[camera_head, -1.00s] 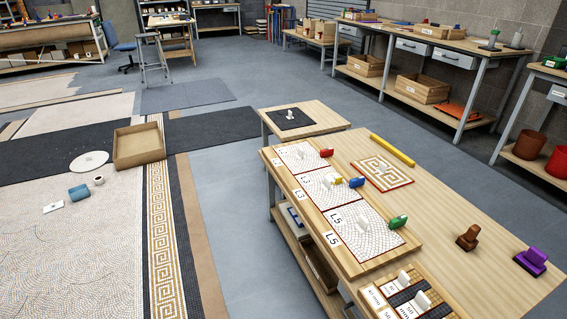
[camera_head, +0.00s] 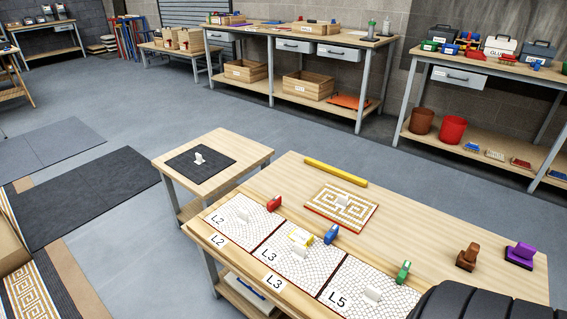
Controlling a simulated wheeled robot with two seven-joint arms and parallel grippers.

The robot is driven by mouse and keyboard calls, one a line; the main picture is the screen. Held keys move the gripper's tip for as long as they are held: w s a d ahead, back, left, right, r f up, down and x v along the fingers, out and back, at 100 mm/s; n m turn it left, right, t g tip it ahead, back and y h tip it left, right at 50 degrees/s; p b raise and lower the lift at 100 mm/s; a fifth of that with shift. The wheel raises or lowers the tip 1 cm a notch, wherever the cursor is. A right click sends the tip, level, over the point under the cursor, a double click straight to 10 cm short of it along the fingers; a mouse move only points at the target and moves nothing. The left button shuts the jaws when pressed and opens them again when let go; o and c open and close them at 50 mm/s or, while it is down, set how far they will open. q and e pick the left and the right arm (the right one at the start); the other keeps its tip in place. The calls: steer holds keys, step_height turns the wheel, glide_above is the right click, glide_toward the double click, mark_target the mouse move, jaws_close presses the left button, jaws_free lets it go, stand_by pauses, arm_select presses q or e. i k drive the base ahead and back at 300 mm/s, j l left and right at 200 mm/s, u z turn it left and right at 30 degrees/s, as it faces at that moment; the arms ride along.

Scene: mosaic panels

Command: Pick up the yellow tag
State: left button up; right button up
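The yellow tag (camera_head: 301,236) is a small piece on the white mosaic panel labelled L3 (camera_head: 284,258), close to a white upright handle. A red tag (camera_head: 274,203) is at the L2 panel (camera_head: 232,222), a blue tag (camera_head: 331,234) at the right edge of L3, and a green tag (camera_head: 403,272) at the L5 panel (camera_head: 362,301). Neither of my gripper's fingers shows in view. A black ribbed part of my own body covers the bottom right corner.
The wooden table (camera_head: 440,240) also bears a yellow bar (camera_head: 336,172), a meander panel (camera_head: 341,207), a brown stamp (camera_head: 467,257) and a purple stamp (camera_head: 520,256). A low side table (camera_head: 245,155) holds a dark panel (camera_head: 200,166). Grey floor is clear behind.

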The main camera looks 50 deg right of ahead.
mark_target(298, 236)
steer(key=i+z, duration=0.4)
steer(key=i+j+z, duration=0.15)
steer(key=z, duration=0.2)
steer(key=i+j+z, duration=0.25)
steer(key=z, duration=0.15)
steer(key=i+j+z, duration=0.35)
steer(key=k+l, duration=0.05)
steer(key=k, duration=0.05)
